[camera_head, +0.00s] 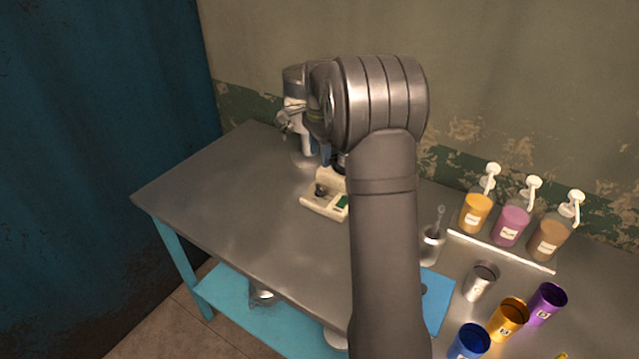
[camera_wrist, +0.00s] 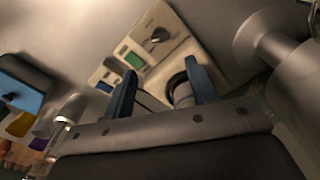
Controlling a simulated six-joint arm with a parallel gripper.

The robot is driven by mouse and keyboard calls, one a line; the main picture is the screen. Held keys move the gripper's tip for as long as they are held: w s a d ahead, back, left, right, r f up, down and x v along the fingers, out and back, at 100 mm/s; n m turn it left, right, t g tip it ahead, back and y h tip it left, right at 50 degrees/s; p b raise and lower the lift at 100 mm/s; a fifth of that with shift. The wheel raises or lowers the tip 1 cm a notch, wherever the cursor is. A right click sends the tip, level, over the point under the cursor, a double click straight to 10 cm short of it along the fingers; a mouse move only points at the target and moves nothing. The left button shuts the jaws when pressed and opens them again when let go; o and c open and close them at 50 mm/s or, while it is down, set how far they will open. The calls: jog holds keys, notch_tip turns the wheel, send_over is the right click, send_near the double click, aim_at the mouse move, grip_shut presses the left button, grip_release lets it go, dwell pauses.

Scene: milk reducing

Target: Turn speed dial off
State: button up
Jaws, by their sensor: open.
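The speed dial (camera_wrist: 157,37) is a dark knob with a lighter pointer on the cream machine's base (camera_wrist: 185,42), in the upper middle of the wrist view. A green patch (camera_wrist: 134,60) is beside it. In the head view the base (camera_head: 320,204) sits on the table with the dark dial (camera_head: 321,189) on top. My gripper (camera_wrist: 160,75) is open, with two blue-grey fingers apart over the base. The dial lies beyond the fingertips, and nothing is between the fingers in their grip. In the head view my arm hides most of the machine and the gripper.
A metal table (camera_head: 240,190) is clear on the left. Three pump bottles (camera_head: 512,222) stand on a tray at the right. A metal cup (camera_head: 481,281), coloured cups (camera_head: 508,319) and a blue mat (camera_head: 437,300) are at the front right. A wall stands behind.

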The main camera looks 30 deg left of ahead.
aim_at(320, 187)
notch_tip(320, 187, down, 11)
jog(key=shift+f, duration=0.15)
jog(key=c, duration=1)
